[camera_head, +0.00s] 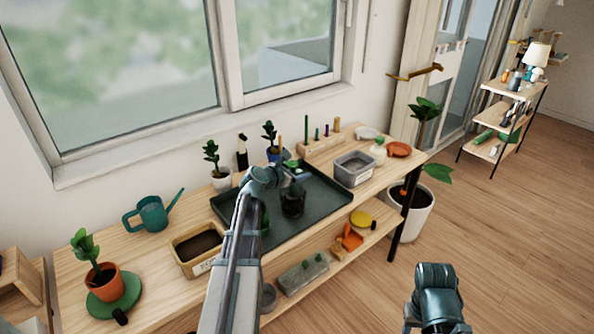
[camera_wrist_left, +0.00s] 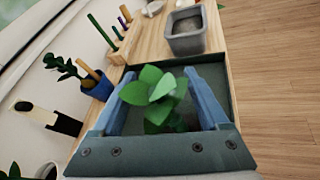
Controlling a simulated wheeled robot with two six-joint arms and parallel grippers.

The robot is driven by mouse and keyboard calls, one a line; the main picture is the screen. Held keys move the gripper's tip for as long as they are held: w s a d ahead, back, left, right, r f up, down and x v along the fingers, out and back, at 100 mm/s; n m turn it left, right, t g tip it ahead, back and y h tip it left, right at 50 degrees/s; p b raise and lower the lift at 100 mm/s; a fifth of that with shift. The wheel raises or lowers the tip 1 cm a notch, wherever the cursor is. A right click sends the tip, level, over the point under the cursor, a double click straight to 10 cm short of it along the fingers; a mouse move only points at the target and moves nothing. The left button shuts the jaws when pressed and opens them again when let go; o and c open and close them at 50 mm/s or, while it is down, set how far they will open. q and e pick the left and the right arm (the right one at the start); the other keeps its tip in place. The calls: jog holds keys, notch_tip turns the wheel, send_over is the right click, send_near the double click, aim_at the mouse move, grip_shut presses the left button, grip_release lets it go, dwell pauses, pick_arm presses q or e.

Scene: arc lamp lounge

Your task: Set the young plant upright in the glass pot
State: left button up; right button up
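The young plant's green leaves (camera_wrist_left: 155,88) show between the two blue fingers of my left gripper (camera_wrist_left: 162,78) in the left wrist view. The fingers stand wide apart, with gaps beside the leaves. The stem and roots are hidden. In the head view my left gripper (camera_head: 289,184) is over the dark tray, right at the glass pot (camera_head: 293,205), which looks dark inside. The gripper covers its rim, so I cannot tell how the plant sits in it. Part of my right arm (camera_head: 437,292) shows low at the right, its fingers not clear.
The tray (camera_head: 325,212) lies on a wooden bench. A soil box (camera_head: 190,260), teal watering can (camera_head: 152,214) and potted plant (camera_head: 103,276) are to the left. Small potted plants (camera_head: 220,178) stand behind. A grey bin (camera_head: 354,172) is to the right.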

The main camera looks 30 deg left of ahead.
pick_arm(q)
jog(key=shift+o, duration=1.4)
jog(key=shift+r, duration=0.25)
jog(key=shift+r+p, duration=0.5)
jog(key=shift+p, duration=0.2)
jog(key=p+v, duration=0.4)
jog(key=v, duration=0.8)
jog(key=shift+f, duration=0.15)
